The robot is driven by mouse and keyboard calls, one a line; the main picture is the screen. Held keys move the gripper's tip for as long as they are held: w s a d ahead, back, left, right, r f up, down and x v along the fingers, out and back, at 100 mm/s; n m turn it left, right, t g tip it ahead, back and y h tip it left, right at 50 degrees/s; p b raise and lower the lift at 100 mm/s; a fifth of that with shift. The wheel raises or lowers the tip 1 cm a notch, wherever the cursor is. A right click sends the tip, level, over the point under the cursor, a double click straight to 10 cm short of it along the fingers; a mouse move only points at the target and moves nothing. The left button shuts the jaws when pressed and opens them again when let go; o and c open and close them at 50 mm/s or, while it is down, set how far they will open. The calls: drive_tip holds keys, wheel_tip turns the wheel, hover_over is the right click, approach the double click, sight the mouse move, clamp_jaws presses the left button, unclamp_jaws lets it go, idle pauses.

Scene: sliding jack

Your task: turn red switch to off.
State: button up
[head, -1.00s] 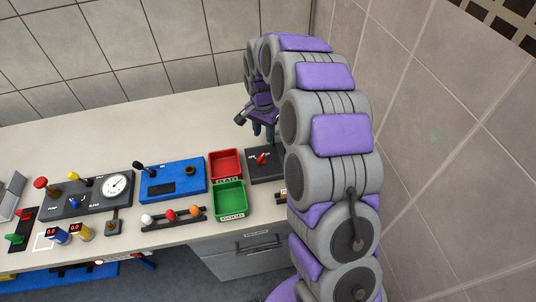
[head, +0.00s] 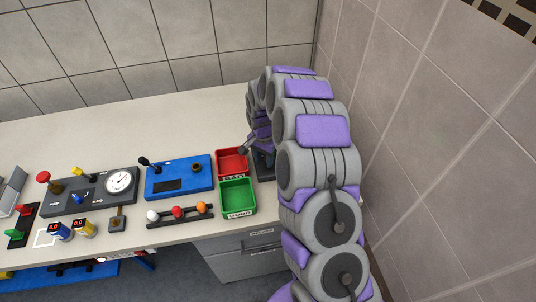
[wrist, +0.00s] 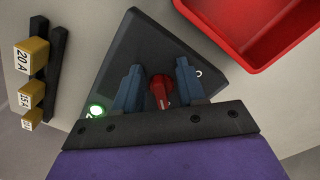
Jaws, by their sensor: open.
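The red switch (wrist: 161,92) is a small rotary knob with a pale mark, on a dark panel (wrist: 148,47). A lit green lamp (wrist: 96,110) is at the panel's left corner, and a partly hidden white letter is by the right finger. My gripper (wrist: 158,85) is open, with one blue-grey finger on each side of the red knob. A gap shows between the knob and each finger; contact deeper down cannot be told. In the head view my arm hides the red switch, and only a bit of the dark panel (head: 264,161) shows.
A red bin (head: 232,161) and a green bin (head: 238,196) stand left of the panel; the red bin's rim is near in the wrist view (wrist: 258,62). Yellow fuse-like blocks (wrist: 32,57) sit at left there. A blue box (head: 179,176) stands farther left. A tiled wall (head: 420,130) is at right.

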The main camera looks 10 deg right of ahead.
drive_tip(key=shift+w+a, duration=0.2)
drive_tip(key=shift+w, duration=0.05)
drive_tip(key=shift+c, duration=0.3)
drive_tip(key=shift+r, duration=0.2)
drive_tip(key=shift+c, duration=0.8)
drive_tip(key=shift+w+d+r, duration=0.1)
drive_tip(key=shift+w+d, duration=0.05)
drive_tip(key=shift+d, duration=0.05)
drive_tip(key=shift+c, duration=0.8)
drive_tip(key=shift+w+d+r, duration=0.15)
drive_tip(key=shift+d, duration=0.65)
drive_tip(key=shift+c, duration=1.4)
drive_tip(key=shift+w+d, duration=0.1)
drive_tip(key=shift+d, duration=0.1)
clamp_jaws()
drive_tip(key=shift+a, duration=0.25)
